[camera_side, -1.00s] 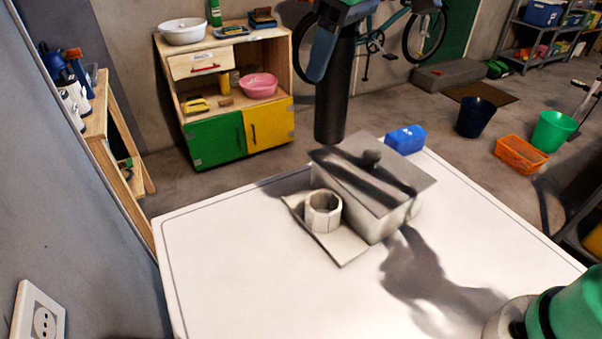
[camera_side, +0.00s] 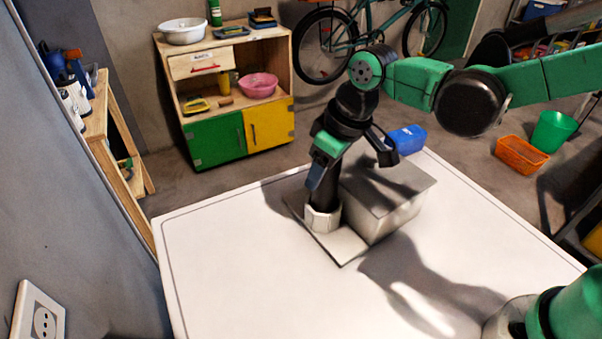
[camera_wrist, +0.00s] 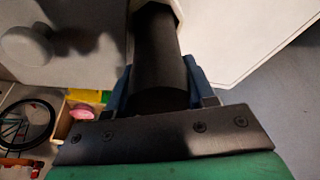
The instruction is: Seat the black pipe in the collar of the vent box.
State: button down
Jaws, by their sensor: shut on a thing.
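The black pipe (camera_side: 326,193) is held by my gripper (camera_side: 320,172), whose jaws are shut on it. It tilts slightly, and its lower end is inside the pale collar (camera_side: 322,219) on the base plate of the vent box (camera_side: 385,215). How deep the end sits is hidden by the collar wall. In the wrist view the pipe (camera_wrist: 160,60) runs away from my gripper (camera_wrist: 165,90) to the collar's rim at the top edge.
The vent box stands on a white table (camera_side: 240,270). The table's left and front parts are clear. A wooden cabinet (camera_side: 238,100) stands beyond the table.

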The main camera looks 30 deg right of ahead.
jog(key=shift+f, duration=0.35)
jog(key=shift+c, duration=1.5)
grip_release()
jog(key=v, duration=1.2)
jog(key=s+d+f+m+t, duration=0.1)
jog(key=d+f+m, duration=0.1)
jog(key=d, duration=0.1)
jog(key=s+d+f+m+t+h, duration=0.1)
jog(key=s+d+f, duration=0.1)
jog(key=d, duration=0.2)
jog(key=s+d+f+m+t, duration=0.1)
jog(key=d+f+m+t, duration=0.1)
jog(key=d+f, duration=0.1)
jog(key=shift+s+d+m+h, duration=0.15)
jog(key=shift+d+m+h, duration=0.15)
jog(key=shift+d, duration=0.1)
